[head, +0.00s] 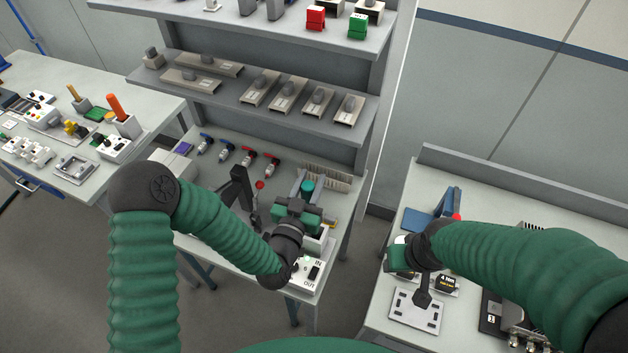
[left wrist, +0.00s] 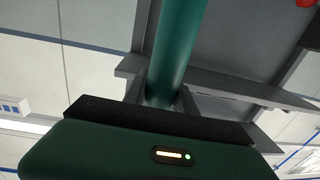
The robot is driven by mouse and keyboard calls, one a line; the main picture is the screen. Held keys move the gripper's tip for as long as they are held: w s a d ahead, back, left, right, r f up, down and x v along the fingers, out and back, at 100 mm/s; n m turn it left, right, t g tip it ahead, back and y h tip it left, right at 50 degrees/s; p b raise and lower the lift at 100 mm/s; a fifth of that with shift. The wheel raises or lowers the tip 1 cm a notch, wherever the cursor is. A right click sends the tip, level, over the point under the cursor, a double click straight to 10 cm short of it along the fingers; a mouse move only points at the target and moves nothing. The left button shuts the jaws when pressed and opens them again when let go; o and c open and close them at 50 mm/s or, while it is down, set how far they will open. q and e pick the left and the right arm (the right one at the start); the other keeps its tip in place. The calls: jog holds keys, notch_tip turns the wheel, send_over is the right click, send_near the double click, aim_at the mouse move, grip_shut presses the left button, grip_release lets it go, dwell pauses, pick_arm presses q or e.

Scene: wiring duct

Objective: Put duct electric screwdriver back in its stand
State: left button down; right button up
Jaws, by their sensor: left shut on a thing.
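The electric screwdriver shows as a teal cylinder (head: 307,186) in the head view, over the middle workbench. In the left wrist view the teal cylinder (left wrist: 178,50) rises from between the jaws. My left gripper (head: 303,200) is shut on it; the gripper body hides its lower part. A light box-like block (head: 319,241) stands just below and right of the gripper; I cannot tell if it is the stand, nor whether the screwdriver touches it. My right gripper (head: 398,256) is over the right table, and its jaws are too hidden to judge.
A white IN/OUT box (head: 306,275) sits at the bench's front edge. A black lever fixture (head: 240,190) stands left of the gripper. Red and blue-handled valves (head: 248,157) line the back. A shelf (head: 270,105) overhangs behind. A slotted plate (head: 414,311) lies on the right table.

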pick_arm(q)
jog(key=shift+f, duration=0.1)
jog(key=shift+d+f, duration=0.15)
notch_tip(320, 180, down, 11)
jog(key=b, duration=1)
jog(key=shift+d+b, duration=0.35)
jog(key=shift+d, duration=0.05)
pick_arm(e)
notch_tip(320, 180, down, 11)
jog(key=d, duration=0.1)
jog(key=shift+d, duration=0.1)
